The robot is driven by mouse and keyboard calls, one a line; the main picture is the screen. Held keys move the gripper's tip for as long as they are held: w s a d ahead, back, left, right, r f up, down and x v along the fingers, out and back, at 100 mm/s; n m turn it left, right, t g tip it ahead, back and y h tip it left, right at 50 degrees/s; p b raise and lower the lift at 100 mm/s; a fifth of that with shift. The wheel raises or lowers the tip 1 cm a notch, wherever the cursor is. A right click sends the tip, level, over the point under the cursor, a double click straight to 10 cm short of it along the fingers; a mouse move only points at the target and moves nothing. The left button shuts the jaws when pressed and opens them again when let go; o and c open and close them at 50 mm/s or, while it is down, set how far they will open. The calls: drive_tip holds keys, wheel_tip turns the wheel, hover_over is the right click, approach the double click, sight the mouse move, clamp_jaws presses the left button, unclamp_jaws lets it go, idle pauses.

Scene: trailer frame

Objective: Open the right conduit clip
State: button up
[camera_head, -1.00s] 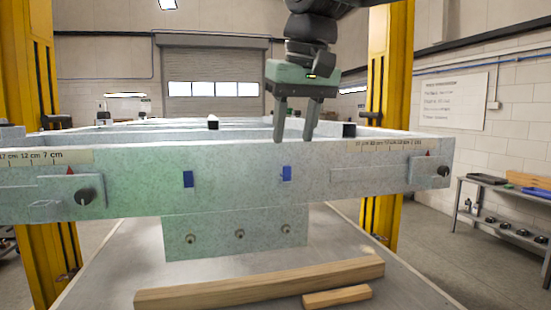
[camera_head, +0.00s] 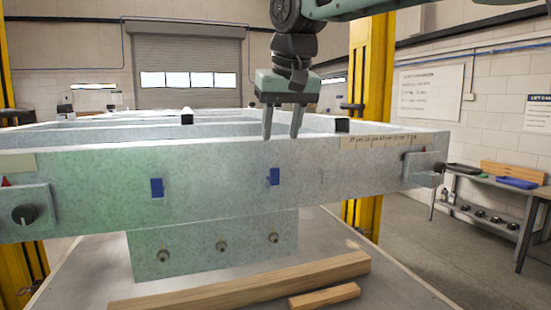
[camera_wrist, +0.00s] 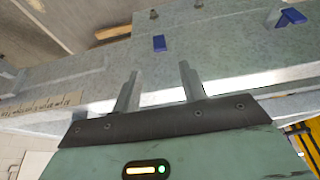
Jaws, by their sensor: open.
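Two small blue pieces, which I take for the conduit clips, sit on the front face of the grey-green trailer frame (camera_head: 220,200). The right clip (camera_head: 274,176) also shows in the wrist view (camera_wrist: 159,43), flat on the face. The left clip (camera_head: 157,188) shows in the wrist view (camera_wrist: 291,16) as a tilted blue piece beside a grey part. My gripper (camera_head: 282,137) points down by the frame's top edge, above the right clip and apart from it. Its two fingers, also in the wrist view (camera_wrist: 159,68), are spread and empty.
Black knobs stick out at the left (camera_head: 25,214) and right (camera_head: 440,168) of the frame. Wooden beams (camera_head: 250,283) lie on the surface below. Black blocks (camera_head: 342,124) stand on the top edge. A yellow post (camera_head: 370,100) rises behind the right side.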

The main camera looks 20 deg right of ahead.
sight(273, 175)
drive_tip(key=p+x, duration=0.2)
drive_tip(key=x, duration=0.7)
clamp_jaws()
